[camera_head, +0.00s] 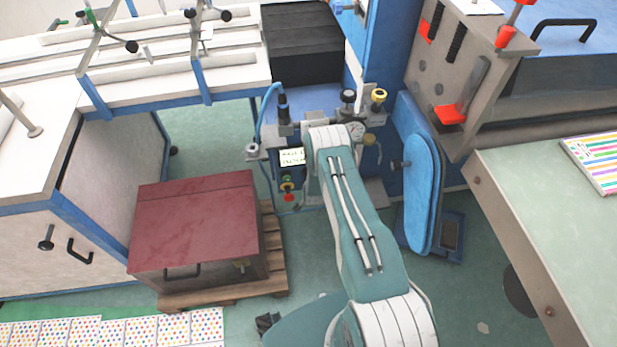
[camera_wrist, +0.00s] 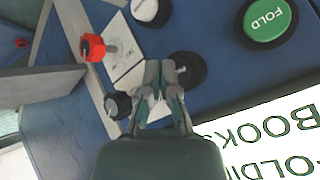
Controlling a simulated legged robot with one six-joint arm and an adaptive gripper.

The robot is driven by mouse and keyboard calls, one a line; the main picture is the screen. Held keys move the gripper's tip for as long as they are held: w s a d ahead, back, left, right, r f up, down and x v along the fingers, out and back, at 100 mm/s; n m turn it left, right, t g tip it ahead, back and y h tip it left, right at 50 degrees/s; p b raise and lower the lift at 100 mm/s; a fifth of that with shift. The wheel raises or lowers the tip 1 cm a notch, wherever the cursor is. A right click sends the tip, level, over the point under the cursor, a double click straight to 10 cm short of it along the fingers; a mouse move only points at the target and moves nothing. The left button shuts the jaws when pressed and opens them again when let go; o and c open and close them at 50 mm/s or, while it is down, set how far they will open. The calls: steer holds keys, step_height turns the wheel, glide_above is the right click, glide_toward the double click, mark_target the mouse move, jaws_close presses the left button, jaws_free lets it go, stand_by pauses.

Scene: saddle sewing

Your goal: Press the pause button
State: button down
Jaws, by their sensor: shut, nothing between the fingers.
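My gripper (camera_wrist: 160,72) shows in the wrist view with its two fingers close together and nothing held. Its tips are over a blue panel (camera_wrist: 215,65). A black round knob or button (camera_wrist: 188,70) sits just right of the tips, partly behind them. A white button (camera_wrist: 145,10) in a dark ring is above the tips, cut by the top edge. A green button marked FOLD (camera_wrist: 268,18) is at upper right. No label reading pause is legible, so I cannot tell which one it is. In the head view my arm hides the gripper.
A red knob (camera_wrist: 93,47) and a black knob (camera_wrist: 118,105) lie left of the tips, near a pale label. A white sign (camera_wrist: 270,140) fills the lower right. In the head view, a small lit screen (camera_head: 291,157), a maroon box (camera_head: 195,220) and a blue padded panel (camera_head: 424,190) surround my arm.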

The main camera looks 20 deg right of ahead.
steer(key=shift+w, duration=0.15)
steer(key=shift+w+d, duration=0.1)
steer(key=shift+w, duration=0.15)
steer(key=shift+w+d+r, duration=0.1)
steer(key=shift+w, duration=0.45)
stand_by(1.3)
steer(key=shift+s, duration=0.1)
steer(key=shift+s+a, duration=0.2)
steer(key=shift+s, duration=0.65)
steer(key=s, duration=0.2)
steer(key=s+a, duration=0.1)
steer(key=s, duration=0.2)
stand_by(0.9)
